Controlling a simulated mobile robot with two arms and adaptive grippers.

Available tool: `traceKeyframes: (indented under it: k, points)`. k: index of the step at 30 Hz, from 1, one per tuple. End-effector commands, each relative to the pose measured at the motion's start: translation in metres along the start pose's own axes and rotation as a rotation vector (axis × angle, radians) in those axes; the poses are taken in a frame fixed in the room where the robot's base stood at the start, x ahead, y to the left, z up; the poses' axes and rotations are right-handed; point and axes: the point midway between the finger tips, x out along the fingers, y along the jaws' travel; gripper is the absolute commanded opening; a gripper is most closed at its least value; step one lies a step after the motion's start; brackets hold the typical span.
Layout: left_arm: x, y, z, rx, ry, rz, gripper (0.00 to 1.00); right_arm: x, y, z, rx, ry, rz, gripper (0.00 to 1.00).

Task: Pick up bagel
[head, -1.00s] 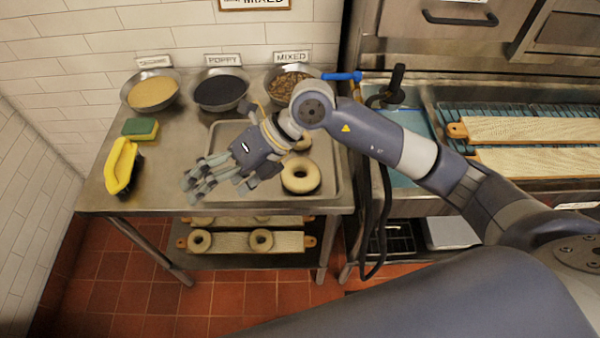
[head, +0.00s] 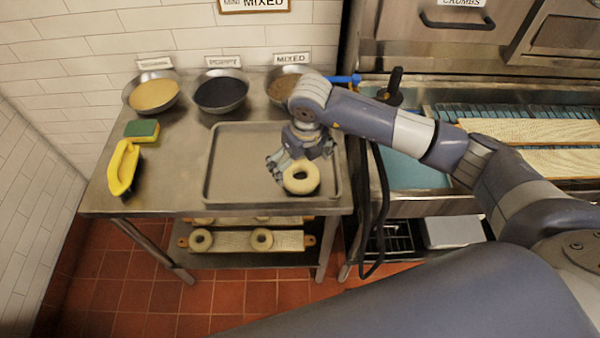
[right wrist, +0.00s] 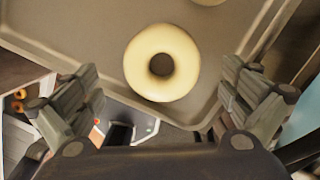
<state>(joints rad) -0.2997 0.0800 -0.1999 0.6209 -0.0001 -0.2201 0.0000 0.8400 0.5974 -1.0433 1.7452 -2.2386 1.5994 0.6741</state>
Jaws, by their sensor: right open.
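A pale ring-shaped bagel (head: 301,178) lies on the metal tray (head: 228,178), near its front right. My right gripper (head: 300,160) is just behind and above the bagel in the head view, pointing down. In the right wrist view the bagel (right wrist: 162,62) sits ahead, between the two spread fingers (right wrist: 160,100), and no finger appears to touch it. The gripper is open and empty. The edge of a second pale bagel (right wrist: 208,1) shows at the top of the right wrist view; the arm hides it in the head view. My left gripper is not in view.
Bowls of yellow seeds (head: 154,94), dark seeds (head: 220,92) and mixed topping (head: 284,86) stand along the back. A yellow brush (head: 123,168) and a sponge (head: 141,130) lie at left. A shelf below holds bagels on a board (head: 230,241).

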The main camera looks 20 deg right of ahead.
Motion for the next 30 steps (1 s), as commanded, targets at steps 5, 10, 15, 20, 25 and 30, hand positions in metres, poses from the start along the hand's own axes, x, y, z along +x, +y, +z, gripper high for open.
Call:
traceKeyframes:
  k: [5, 10, 15, 20, 25, 30]
  points:
    - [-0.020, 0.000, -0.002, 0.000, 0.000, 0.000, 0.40, 0.024, -0.003, -0.006, 0.000, 0.007, 0.001, 1.00]
    - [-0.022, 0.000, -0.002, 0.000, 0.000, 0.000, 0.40, 0.042, -0.003, -0.004, -0.001, 0.003, 0.002, 1.00]
    - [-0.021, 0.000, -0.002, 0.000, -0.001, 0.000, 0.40, 0.044, -0.003, -0.004, -0.001, 0.002, 0.001, 1.00]
    - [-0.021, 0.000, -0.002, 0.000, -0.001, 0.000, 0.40, 0.044, -0.003, -0.004, -0.001, 0.002, 0.001, 0.80]
    - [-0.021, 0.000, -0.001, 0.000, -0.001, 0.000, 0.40, 0.044, -0.003, -0.005, -0.001, 0.002, 0.001, 0.59]
    - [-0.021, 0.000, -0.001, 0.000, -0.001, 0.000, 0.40, 0.044, -0.003, -0.004, -0.001, 0.002, 0.002, 0.59]
